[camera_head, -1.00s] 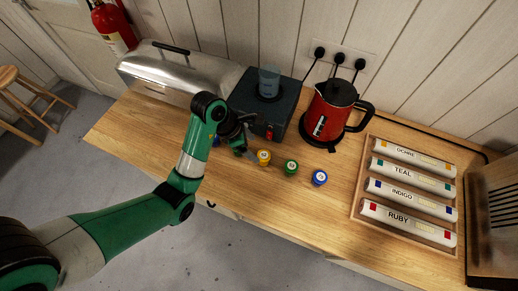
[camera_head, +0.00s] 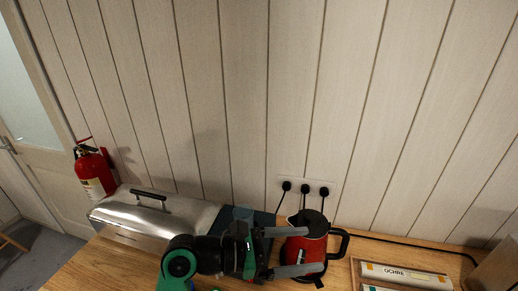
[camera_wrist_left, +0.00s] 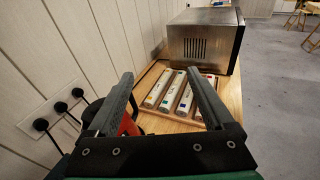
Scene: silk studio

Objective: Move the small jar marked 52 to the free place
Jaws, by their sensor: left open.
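My left gripper (camera_head: 311,248) is open, with nothing between its fingers. In the head view it is raised over the counter, its fingers pointing right and overlapping the red kettle in the picture. Both fingers also show in the left wrist view (camera_wrist_left: 160,76), spread apart. The small jar marked 52 cannot be made out in either current view. The front of the counter, where small jars stood a second ago, is mostly below the head view's edge. My right gripper is not in view.
The red kettle (camera_head: 308,243) stands close behind the fingers. A wooden tray of labelled tubes (camera_wrist_left: 144,114) and a metal appliance (camera_wrist_left: 203,42) lie farther right.

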